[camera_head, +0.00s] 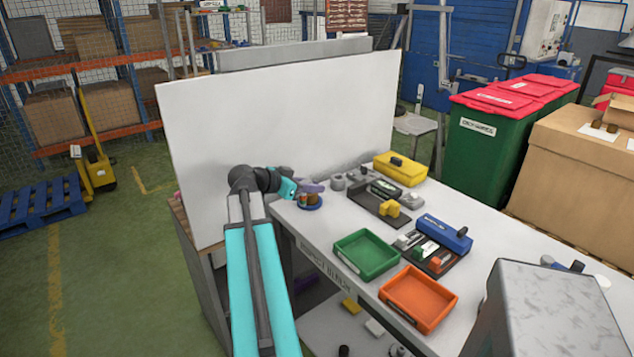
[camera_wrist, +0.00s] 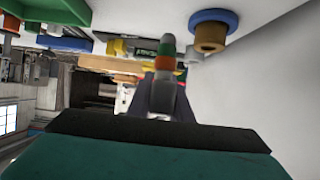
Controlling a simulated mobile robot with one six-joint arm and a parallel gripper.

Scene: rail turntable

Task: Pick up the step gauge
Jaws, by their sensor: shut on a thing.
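My gripper (camera_head: 312,187) is over the left part of the white worktable, near the white panel. In the wrist view its dark fingers (camera_wrist: 164,98) are closed around a stepped piece with grey, orange and green sections, which I take to be the step gauge (camera_wrist: 166,62). The gauge's lower part is hidden between the fingers. In the head view I cannot make the gauge out. A blue disc with a tan cylinder on it (camera_wrist: 212,34) is close beside the gauge in the wrist view; it also shows just below my fingers in the head view (camera_head: 310,205).
On the worktable (camera_head: 330,222) stand a green tray (camera_head: 366,254), an orange tray (camera_head: 418,298), a yellow box (camera_head: 400,168), a blue box (camera_head: 445,232) and dark holders with small parts. The white panel (camera_head: 280,120) rises behind my gripper.

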